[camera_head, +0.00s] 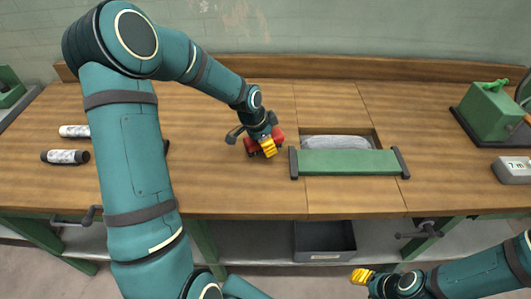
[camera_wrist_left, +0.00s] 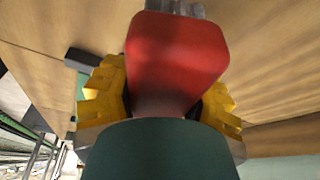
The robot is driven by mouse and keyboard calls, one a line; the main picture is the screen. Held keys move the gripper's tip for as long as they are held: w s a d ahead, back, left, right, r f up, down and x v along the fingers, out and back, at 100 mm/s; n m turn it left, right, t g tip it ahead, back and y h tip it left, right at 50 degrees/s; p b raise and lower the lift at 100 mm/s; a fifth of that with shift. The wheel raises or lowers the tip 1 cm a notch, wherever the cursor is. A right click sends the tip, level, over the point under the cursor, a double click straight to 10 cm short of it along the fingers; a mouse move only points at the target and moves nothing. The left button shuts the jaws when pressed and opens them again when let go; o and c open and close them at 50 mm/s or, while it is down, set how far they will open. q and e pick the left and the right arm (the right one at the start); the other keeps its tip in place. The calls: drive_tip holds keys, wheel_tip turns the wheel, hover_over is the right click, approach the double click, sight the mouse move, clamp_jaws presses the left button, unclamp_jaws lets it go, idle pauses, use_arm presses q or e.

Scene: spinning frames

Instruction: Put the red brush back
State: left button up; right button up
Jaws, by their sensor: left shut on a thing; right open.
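The red brush (camera_head: 277,134) is in the yellow fingers of my left gripper (camera_head: 268,147), over the wooden bench just left of the green bar. In the left wrist view the brush's red body (camera_wrist_left: 178,50) fills the middle between the two yellow fingers of my left gripper (camera_wrist_left: 160,95), with grey bristles at its far end. I cannot tell whether the brush touches the bench. My right gripper (camera_head: 362,276) is open and empty, low in front of the bench at the bottom right.
A green bar (camera_head: 346,162) with dark ends lies before a recess holding grey material (camera_head: 336,142). Two wrapped rolls (camera_head: 66,157) lie at left. A green box (camera_head: 488,110) and a grey block (camera_head: 513,170) stand at right. A dark bin (camera_head: 325,240) sits below the bench.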

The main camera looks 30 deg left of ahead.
sight(265, 156)
use_arm(q)
drive_tip(key=shift+f+b, duration=0.3)
drive_tip(key=shift+f, duration=1.6)
drive_tip(key=o, duration=1.1)
drive_tip(key=shift+f, duration=0.1)
drive_tip(key=shift+o, duration=0.2)
drive_tip(key=shift+r, duration=0.4)
drive_tip(key=p+v, duration=0.2)
drive_tip(key=v, duration=0.9)
drive_tip(key=shift+s+r, duration=0.15)
drive_tip(key=shift+r, duration=0.1)
